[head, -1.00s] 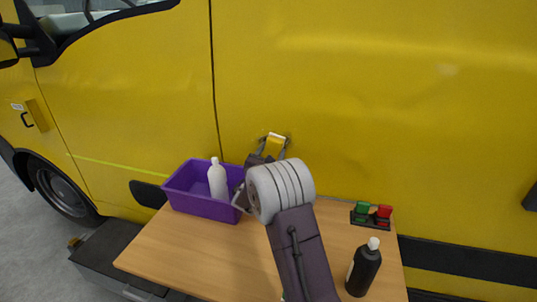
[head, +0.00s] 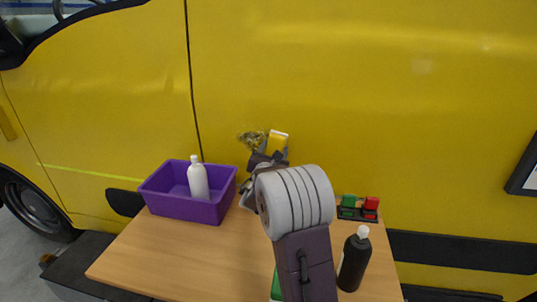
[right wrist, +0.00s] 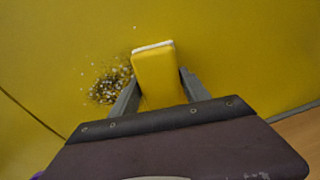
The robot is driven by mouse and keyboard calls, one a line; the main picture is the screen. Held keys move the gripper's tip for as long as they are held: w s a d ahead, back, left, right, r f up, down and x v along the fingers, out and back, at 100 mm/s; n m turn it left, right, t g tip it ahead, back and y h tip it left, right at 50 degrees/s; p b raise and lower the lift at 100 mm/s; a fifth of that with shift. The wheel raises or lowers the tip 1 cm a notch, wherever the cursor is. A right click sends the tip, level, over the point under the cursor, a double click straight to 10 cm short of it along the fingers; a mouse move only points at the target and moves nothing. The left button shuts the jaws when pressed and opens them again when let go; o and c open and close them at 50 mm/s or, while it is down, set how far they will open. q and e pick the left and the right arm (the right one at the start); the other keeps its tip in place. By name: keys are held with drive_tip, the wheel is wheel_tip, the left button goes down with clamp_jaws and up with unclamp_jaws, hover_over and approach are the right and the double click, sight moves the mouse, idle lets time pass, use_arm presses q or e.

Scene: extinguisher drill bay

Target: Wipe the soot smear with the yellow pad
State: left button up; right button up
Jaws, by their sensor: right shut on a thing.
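The yellow pad (head: 278,143) has a pale edge and is held in front of the yellow van side. My right gripper (head: 273,156) is shut on it. In the right wrist view the pad (right wrist: 155,75) sits between the two grey fingers. The soot smear (head: 251,138) is a dark speckled patch on the van panel, just left of the pad. In the right wrist view the smear (right wrist: 107,86) shows pale specks, and the left finger overlaps its right edge. I cannot tell whether the pad touches the panel. My left gripper is not in view.
A wooden table (head: 170,255) stands against the van. On it are a purple bin (head: 185,207) with a white bottle (head: 198,182), a black bottle (head: 354,262) and a dark holder with green and red blocks (head: 358,208). A green thing (head: 276,286) is partly hidden by my arm.

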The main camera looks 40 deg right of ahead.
sight(257, 134)
drive_tip(key=shift+d+r+p, duration=0.1)
drive_tip(key=shift+r+p, duration=0.25)
drive_tip(key=shift+r, duration=0.5)
drive_tip(key=shift+w+a, duration=1.4)
drive_tip(key=shift+w, duration=0.2)
drive_tip(key=shift+w+a+f, duration=0.1)
drive_tip(key=shift+w+a, duration=0.8)
drive_tip(key=shift+w, duration=0.15)
drive_tip(key=shift+w+a+p, duration=0.4)
drive_tip(key=shift+w+a, duration=0.9)
drive_tip(key=shift+w, duration=0.2)
drive_tip(key=shift+w+a+p, duration=0.3)
drive_tip(key=shift+w+a, duration=0.65)
drive_tip(key=shift+w, duration=0.15)
drive_tip(key=shift+r+p, duration=0.5)
drive_tip(key=shift+r, duration=0.4)
drive_tip(key=s+d+b, duration=0.2)
drive_tip(key=b, duration=0.1)
drive_tip(key=shift+f, duration=0.3)
drive_tip(key=shift+s+d+r, duration=0.15)
drive_tip(key=shift+s+d, duration=0.05)
drive_tip(key=shift+s, duration=0.15)
drive_tip(key=s+d+b, duration=0.2)
drive_tip(key=b, duration=0.1)
drive_tip(key=shift+s, duration=0.15)
drive_tip(key=shift+s+d, duration=0.1)
drive_tip(key=shift+s, duration=0.1)
